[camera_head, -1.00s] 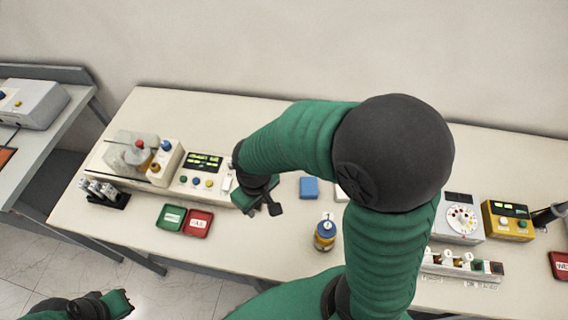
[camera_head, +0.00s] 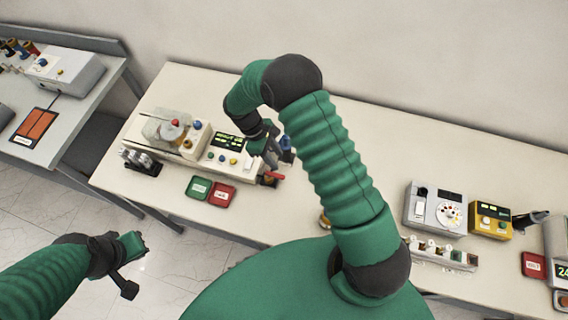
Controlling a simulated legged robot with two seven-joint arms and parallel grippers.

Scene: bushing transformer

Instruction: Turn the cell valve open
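A red lever (camera_head: 275,176), which looks like the cell valve, sticks out above a dark fitting (camera_head: 268,182) at the right end of the long white tester (camera_head: 222,164). My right gripper (camera_head: 269,156) hangs just above and behind the lever. Its fingers are small and dark here, and I cannot tell whether they touch the lever or how far apart they are. My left gripper (camera_head: 130,265) is open and empty, over the floor in front of the table, far from the valve.
Green (camera_head: 199,187) and red (camera_head: 221,195) trays lie in front of the tester. A blue item (camera_head: 287,148) stands close behind my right gripper. A grey dial box (camera_head: 435,208) and yellow meter (camera_head: 490,219) stand at right. My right arm hides the table's middle.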

